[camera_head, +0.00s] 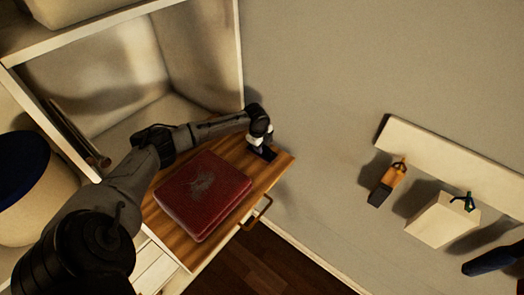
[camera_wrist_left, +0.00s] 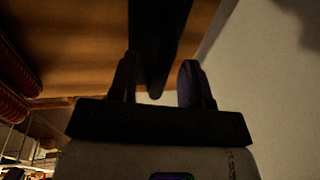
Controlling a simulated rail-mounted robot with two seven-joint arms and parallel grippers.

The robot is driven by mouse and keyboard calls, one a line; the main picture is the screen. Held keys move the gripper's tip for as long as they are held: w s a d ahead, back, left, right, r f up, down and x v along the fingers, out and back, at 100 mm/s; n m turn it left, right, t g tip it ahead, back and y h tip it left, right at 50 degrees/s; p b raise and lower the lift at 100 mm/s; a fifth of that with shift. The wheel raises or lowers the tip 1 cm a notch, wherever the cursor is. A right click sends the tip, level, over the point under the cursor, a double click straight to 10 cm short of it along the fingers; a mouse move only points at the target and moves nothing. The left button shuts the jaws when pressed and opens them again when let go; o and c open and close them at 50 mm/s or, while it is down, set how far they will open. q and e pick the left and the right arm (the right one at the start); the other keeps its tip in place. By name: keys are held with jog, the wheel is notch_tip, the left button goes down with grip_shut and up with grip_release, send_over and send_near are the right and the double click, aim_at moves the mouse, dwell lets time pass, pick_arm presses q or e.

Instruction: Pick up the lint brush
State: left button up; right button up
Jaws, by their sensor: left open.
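My left gripper (camera_head: 262,148) reaches over the wooden top near its back right corner, beside the wall. In the left wrist view the two fingers (camera_wrist_left: 158,84) stand apart. A long dark object, apparently the lint brush (camera_wrist_left: 157,42), lies between and beyond them, with its near end between the fingertips. Whether it touches either finger cannot be told. In the head view a small dark part of it (camera_head: 268,154) shows beside the gripper; the rest is hidden.
A dark red book (camera_head: 203,194) lies on the wooden top (camera_head: 184,248), left of the gripper. A drawer handle (camera_head: 256,214) sticks out at the front edge. A white shelf unit (camera_head: 242,50) stands behind. A wall rack (camera_head: 450,160) with hanging items is at right.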

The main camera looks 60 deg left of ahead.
pick_arm(q)
jog(key=shift+w+f, duration=0.1)
jog(key=shift+f, duration=0.3)
jog(key=shift+c, duration=0.4)
grip_shut()
